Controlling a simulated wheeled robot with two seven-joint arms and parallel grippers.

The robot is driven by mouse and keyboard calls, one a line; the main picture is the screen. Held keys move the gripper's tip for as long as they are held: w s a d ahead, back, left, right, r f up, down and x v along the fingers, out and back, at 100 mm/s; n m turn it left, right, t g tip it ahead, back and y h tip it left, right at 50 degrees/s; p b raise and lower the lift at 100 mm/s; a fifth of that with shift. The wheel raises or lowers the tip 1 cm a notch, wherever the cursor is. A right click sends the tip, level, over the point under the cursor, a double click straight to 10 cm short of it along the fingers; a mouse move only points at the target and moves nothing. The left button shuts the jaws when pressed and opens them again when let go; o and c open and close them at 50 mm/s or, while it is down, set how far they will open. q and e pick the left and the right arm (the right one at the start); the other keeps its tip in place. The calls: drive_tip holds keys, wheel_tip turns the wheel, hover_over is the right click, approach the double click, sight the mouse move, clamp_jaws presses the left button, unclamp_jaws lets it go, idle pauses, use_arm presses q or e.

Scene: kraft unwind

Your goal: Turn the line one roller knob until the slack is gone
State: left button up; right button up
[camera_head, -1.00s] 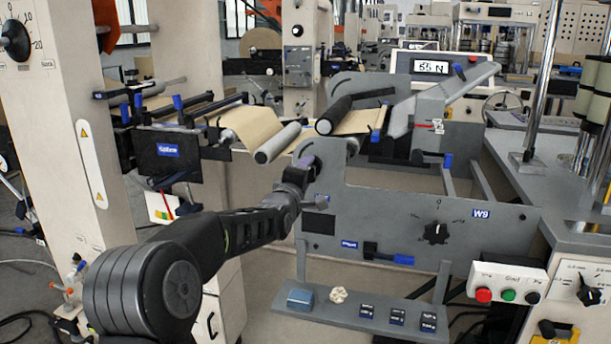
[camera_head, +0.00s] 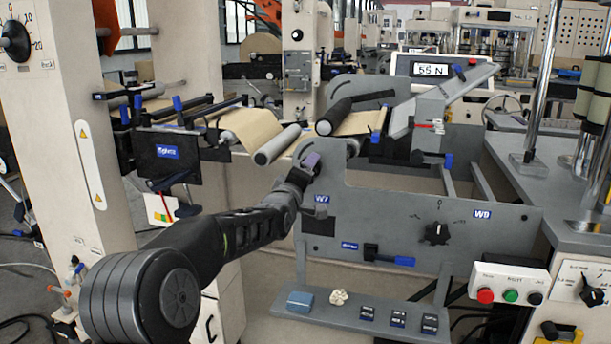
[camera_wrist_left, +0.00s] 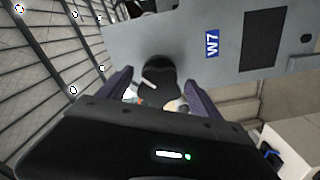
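A black knob (camera_wrist_left: 158,72) with a pale pointer mark sits on the grey side plate by the W7 label (camera_wrist_left: 212,43) in the left wrist view. My left gripper (camera_wrist_left: 163,84) has its two purple fingers apart, one on each side of the knob, with gaps showing. In the head view the left gripper (camera_head: 311,162) is at the upper left of the grey side plate (camera_head: 385,205), just above the W7 label (camera_head: 321,198), and the knob there is hidden behind it. The display (camera_head: 431,69) reads 55 N. My right gripper is not in view.
Brown kraft web (camera_head: 252,127) runs over grey rollers (camera_head: 278,144) above the gripper. A shelf (camera_head: 345,312) below holds small blocks. A button box (camera_head: 509,284) stands at right.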

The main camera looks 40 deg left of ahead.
use_arm(q)
drive_tip(key=b+v, duration=0.3)
drive_tip(key=v, duration=0.4)
idle(0.4)
idle(0.5)
